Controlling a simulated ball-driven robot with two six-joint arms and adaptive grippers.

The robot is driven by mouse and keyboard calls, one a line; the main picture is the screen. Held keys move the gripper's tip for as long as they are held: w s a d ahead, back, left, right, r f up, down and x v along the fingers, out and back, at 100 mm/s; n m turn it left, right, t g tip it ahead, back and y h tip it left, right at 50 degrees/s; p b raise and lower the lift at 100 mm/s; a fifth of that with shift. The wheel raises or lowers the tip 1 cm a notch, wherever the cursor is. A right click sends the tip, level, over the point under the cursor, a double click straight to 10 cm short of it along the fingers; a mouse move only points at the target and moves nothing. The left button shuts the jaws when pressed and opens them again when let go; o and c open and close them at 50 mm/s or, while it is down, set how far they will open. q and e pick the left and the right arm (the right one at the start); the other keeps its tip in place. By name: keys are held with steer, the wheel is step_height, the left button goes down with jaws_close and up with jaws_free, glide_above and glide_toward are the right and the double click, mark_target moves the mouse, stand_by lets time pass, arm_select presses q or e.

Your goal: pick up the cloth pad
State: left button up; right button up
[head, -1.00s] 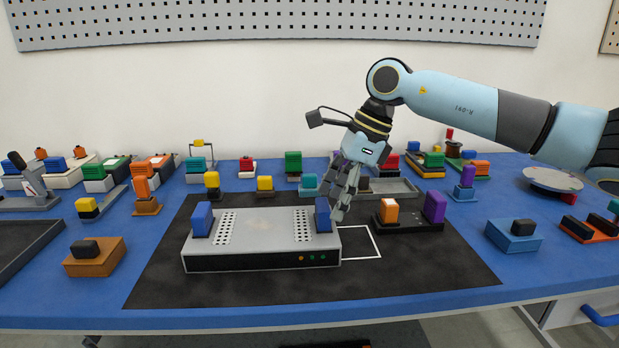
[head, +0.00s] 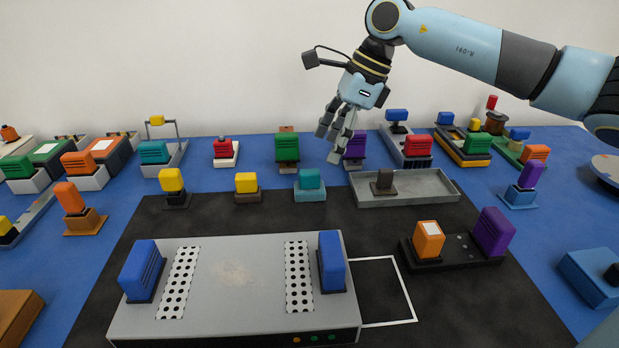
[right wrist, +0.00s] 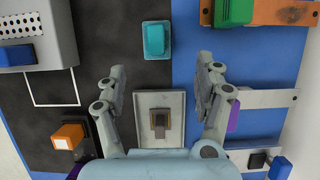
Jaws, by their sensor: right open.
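My left gripper is not in view.
An orange block (head: 428,240) stands in front. Bare mat lies between box and tray.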

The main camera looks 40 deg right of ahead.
mark_target(314, 171)
steer(key=x, duration=0.9)
steer(key=shift+a+f, duration=0.2)
steer(key=shift+a, duration=0.25)
steer(key=c, duration=1.3)
